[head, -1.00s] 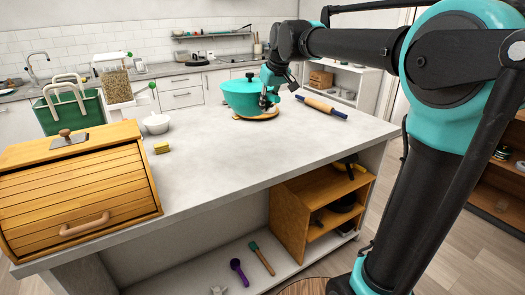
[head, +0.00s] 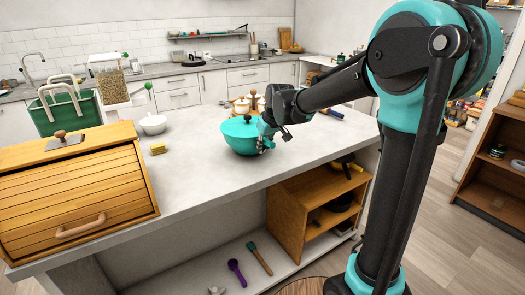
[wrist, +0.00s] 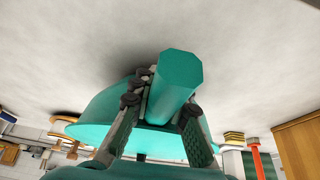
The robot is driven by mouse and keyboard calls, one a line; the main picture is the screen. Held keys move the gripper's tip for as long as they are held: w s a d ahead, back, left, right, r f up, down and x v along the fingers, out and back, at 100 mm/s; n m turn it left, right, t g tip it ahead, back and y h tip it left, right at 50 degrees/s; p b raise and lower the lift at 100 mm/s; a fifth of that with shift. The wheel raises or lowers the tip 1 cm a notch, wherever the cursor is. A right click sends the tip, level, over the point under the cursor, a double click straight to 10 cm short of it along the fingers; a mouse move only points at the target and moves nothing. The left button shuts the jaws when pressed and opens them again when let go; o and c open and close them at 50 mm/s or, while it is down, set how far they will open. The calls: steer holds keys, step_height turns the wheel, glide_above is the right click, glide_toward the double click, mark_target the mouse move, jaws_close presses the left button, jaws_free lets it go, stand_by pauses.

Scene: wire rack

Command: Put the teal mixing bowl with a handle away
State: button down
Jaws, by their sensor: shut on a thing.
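In the wrist view my gripper (wrist: 172,112) is shut on the bowl's teal handle (wrist: 174,85), one finger on each side. The bowl's teal body (wrist: 105,115) shows behind the fingers, with a shadow on the counter beside it. I cannot tell whether the bowl touches the counter. The gripper hides part of its right side.
A wooden bread box (head: 75,195) fills the counter's left end. A white bowl (head: 153,125) and a yellow sponge (head: 158,149) lie left of the bowl. Lidded canisters (head: 242,106) stand behind it. An open wooden shelf unit (head: 290,215) is below the counter's right part.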

steer(key=shift+f, duration=0.55)
steer(key=c, duration=1.5)
jaws_free()
steer(key=shift+o, duration=0.2)
